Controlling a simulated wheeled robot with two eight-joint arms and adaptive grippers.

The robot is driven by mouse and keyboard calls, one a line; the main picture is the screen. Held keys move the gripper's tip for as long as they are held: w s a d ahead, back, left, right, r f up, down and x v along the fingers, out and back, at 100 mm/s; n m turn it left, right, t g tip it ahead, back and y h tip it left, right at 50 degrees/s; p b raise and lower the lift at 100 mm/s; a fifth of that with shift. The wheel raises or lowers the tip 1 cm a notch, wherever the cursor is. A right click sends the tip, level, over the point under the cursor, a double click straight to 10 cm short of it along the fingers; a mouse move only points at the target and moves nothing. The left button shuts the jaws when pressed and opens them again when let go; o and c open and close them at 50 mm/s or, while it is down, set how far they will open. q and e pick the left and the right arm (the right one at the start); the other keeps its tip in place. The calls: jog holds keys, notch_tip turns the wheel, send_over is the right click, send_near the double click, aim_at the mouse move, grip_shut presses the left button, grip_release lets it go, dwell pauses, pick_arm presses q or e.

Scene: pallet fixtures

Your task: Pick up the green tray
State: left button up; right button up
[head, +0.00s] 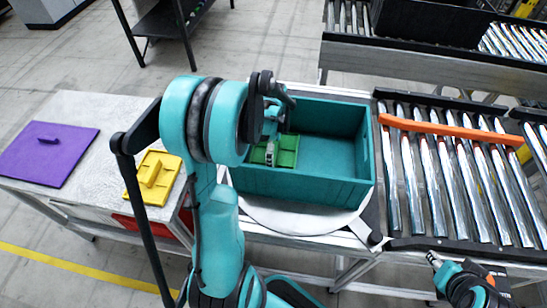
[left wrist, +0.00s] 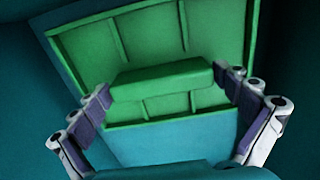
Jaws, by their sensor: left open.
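The green tray (head: 287,152) lies inside the left part of a teal crate (head: 300,188), partly hidden by my left arm. In the left wrist view the green tray (left wrist: 145,35) has raised ribs and a green block-like handle (left wrist: 162,78) across its middle. My left gripper (head: 270,148) reaches down into the crate over the tray. In the left wrist view, its open fingers (left wrist: 168,92) stand on either side of the handle, near its two ends. I cannot tell if they touch it. My right gripper (head: 435,260) is at the lower right, away from the crate; its jaws are unclear.
A purple tray (head: 48,152) and a yellow tray (head: 154,178) lie on the grey table (head: 95,112) at left. A roller conveyor (head: 440,175) with an orange bar (head: 450,130) is right of the crate. A dark bin (head: 430,22) stands behind. The crate's right side is empty.

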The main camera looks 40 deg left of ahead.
pick_arm(q)
jog(key=c, duration=1)
jog(key=shift+r, duration=0.1)
